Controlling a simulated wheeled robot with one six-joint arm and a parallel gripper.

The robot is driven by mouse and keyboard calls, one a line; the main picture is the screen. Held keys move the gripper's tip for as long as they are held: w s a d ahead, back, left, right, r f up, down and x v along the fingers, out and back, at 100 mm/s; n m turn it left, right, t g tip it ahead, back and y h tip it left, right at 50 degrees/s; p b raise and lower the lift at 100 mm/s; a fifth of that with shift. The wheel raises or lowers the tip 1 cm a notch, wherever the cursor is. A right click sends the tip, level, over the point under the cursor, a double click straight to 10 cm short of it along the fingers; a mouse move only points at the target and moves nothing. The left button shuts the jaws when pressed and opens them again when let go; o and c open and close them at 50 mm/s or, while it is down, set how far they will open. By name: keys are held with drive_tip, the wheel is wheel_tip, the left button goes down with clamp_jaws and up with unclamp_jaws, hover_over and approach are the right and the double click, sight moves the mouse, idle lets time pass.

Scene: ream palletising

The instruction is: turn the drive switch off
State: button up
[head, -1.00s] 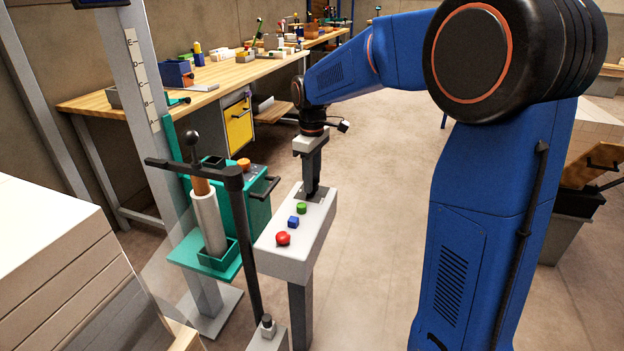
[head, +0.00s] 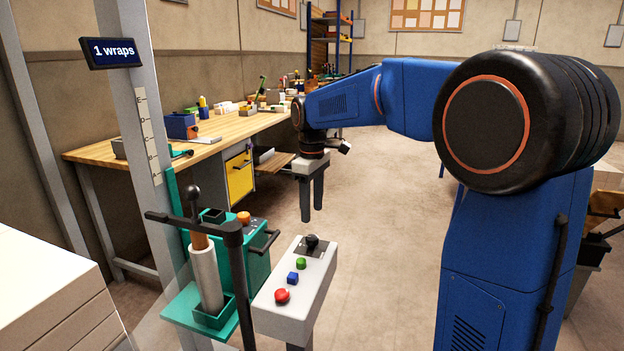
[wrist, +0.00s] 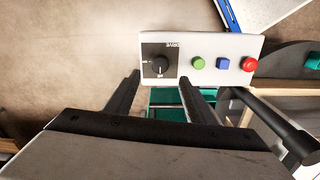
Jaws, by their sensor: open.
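The drive switch is a black rotary knob (head: 311,241) on a dark plate at the far end of the white control box (head: 268,318). The wrist view shows the knob (wrist: 160,64) from above, with the word DRIVE upside down beside it. The small marks around the knob are too blurred for me to tell its setting. My gripper (head: 312,212) is open and empty, pointing down above the knob and apart from it. In the wrist view its two fingers (wrist: 159,80) stand apart on either side of the knob's line.
A green button (head: 301,263), a blue square button (head: 293,278) and a red button (head: 282,296) line the box. A teal wrapping unit (head: 258,262) with a dark post stands to the left. A sign (head: 112,52) reads "1 wraps". Floor right of the box is clear.

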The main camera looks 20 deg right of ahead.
wheel_tip(320, 180, up, 9)
drive_tip(key=shift+f, duration=0.2)
idle(0.3)
drive_tip(key=s+d+f+m+t, duration=0.1)
drive_tip(key=s+f, duration=0.4)
drive_tip(key=s, duration=0.6)
drive_tip(key=s+d+f+m+t, duration=0.2)
drive_tip(key=s+f+m, duration=0.3)
drive_tip(key=s, duration=0.6)
drive_tip(key=s+d+f+m+t, duration=0.1)
drive_tip(key=s+d+f+m, duration=0.1)
drive_tip(key=s+f, duration=0.4)
drive_tip(key=s+m, duration=0.1)
drive_tip(key=s, duration=0.4)
drive_tip(key=shift+s+d+f+t, duration=0.3)
drive_tip(key=shift+s+d+t, duration=0.05)
drive_tip(key=shift+s+t, duration=0.05)
